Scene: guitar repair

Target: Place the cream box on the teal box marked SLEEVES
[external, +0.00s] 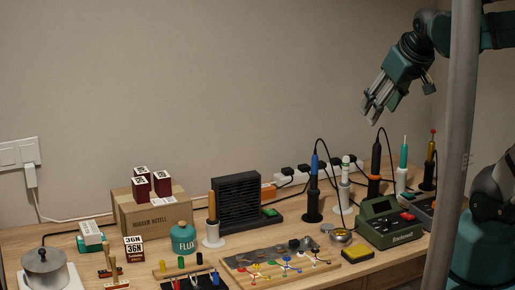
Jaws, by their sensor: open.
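A small cream box (90,230) with dark print stands at the left of the workbench. It appears to rest on a teal box (83,245), which shows only as a teal edge beneath and beside it. I cannot read any SLEEVES marking at this size. My gripper (371,109) is open and empty, high in the air at the upper right, far from both boxes and pointing down and to the left.
A cardboard box (150,218) carries several dark red boxes. A dark red and white box (134,249), a pot (46,268), a teal FLUX bottle (183,238), a black fan unit (238,203) and a soldering station (390,224) crowd the bench. The air above is clear.

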